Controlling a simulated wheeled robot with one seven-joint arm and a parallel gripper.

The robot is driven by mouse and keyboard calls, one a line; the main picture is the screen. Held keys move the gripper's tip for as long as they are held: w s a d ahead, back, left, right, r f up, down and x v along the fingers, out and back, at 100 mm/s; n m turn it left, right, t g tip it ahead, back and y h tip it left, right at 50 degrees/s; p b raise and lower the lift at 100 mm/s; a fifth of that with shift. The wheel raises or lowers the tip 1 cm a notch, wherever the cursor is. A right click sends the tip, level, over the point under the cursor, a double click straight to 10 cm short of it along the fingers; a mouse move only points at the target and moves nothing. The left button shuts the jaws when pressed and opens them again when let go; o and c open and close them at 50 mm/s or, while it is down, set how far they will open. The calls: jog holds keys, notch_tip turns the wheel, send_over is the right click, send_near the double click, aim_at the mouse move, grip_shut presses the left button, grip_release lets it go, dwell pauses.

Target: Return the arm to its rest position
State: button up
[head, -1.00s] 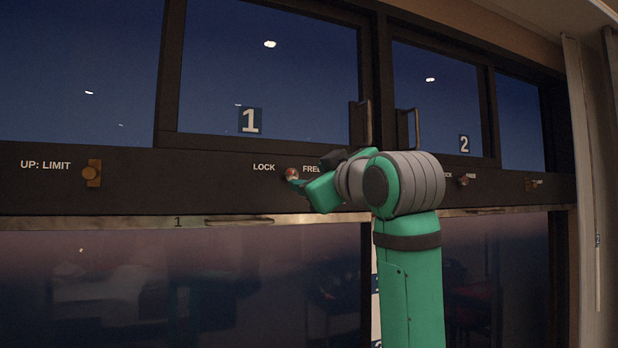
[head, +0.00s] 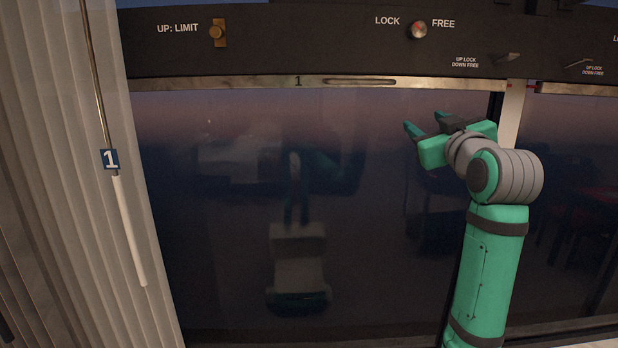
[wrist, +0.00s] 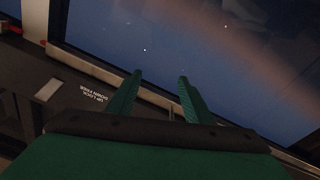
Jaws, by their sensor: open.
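My gripper (head: 422,126) is open and empty at the end of my green and grey arm, right of the middle in the head view. It is in front of the dark lower window pane (head: 250,170), below the lock knob and apart from it. In the wrist view my gripper's two green fingers (wrist: 158,97) are spread with nothing between them. The lock knob (head: 419,30) sits on the dark rail between the words LOCK and FREE, its pointer toward the top.
Above the pane runs a dark rail (head: 290,45) with an UP: LIMIT latch (head: 218,33) and a small lever (head: 508,57). A metal strip (head: 220,84) with a slot lies under it. A pale curtain (head: 60,190) and a wand tagged 1 (head: 130,230) hang at left.

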jog(key=w+a+f+m+h, duration=0.1)
jog(key=a+f+m, duration=0.15)
jog(key=f, duration=1.35)
jog(key=a+f+m, duration=0.1)
jog(key=a+f, duration=0.2)
jog(key=f, duration=1.4)
jog(key=s+a+f+m+g, duration=0.1)
jog(key=s+a+f, duration=0.25)
jog(key=f, duration=0.35)
jog(key=s+a+f+m+h, duration=0.1)
jog(key=s+a+f, duration=0.1)
jog(key=s+f, duration=0.35)
jog(key=s+a+f+g, duration=0.1)
jog(key=s+a+f, duration=0.1)
jog(key=f, duration=0.7)
jog(key=s+a+f, duration=0.4)
jog(key=s+f, duration=0.2)
jog(key=s, duration=0.5)
jog(key=s+a+f, duration=0.4)
jog(key=s+f, duration=0.2)
jog(key=s, duration=0.5)
jog(key=s+a+r+g, duration=0.1)
jog(key=s+a, duration=0.1)
jog(key=s, duration=0.9)
jog(key=s+a+r+n+y, duration=0.1)
jog(key=s+a+r, duration=0.1)
jog(key=s, duration=1)
jog(key=shift+r+g+y, duration=0.15)
jog(key=shift+g+y, duration=0.15)
jog(key=shift+g, duration=0.1)
